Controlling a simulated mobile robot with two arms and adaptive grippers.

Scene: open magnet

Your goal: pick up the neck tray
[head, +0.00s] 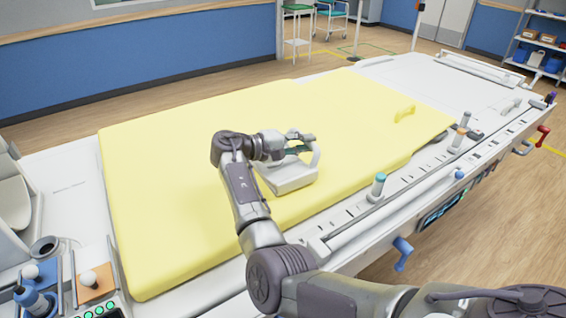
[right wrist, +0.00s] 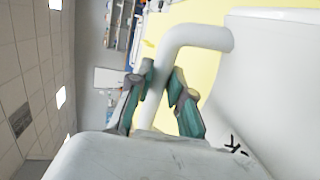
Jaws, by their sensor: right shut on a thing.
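The neck tray (head: 291,178) is a white block with a raised white loop handle, over the middle of the yellow mattress. In the head view my right gripper (head: 303,143) is at the tray's handle, on its upper side. In the right wrist view the two teal-padded fingers (right wrist: 162,92) are closed around the white handle tube (right wrist: 188,38), with the tray body (right wrist: 275,70) to the right. I cannot tell whether the tray touches the mattress. My left gripper is not in view.
The yellow mattress (head: 160,220) covers most of the white table, with a small yellow handle (head: 405,113) farther right. Coloured knobs, such as a teal-topped one (head: 377,186), line the near rail. Small items stand on a panel at lower left.

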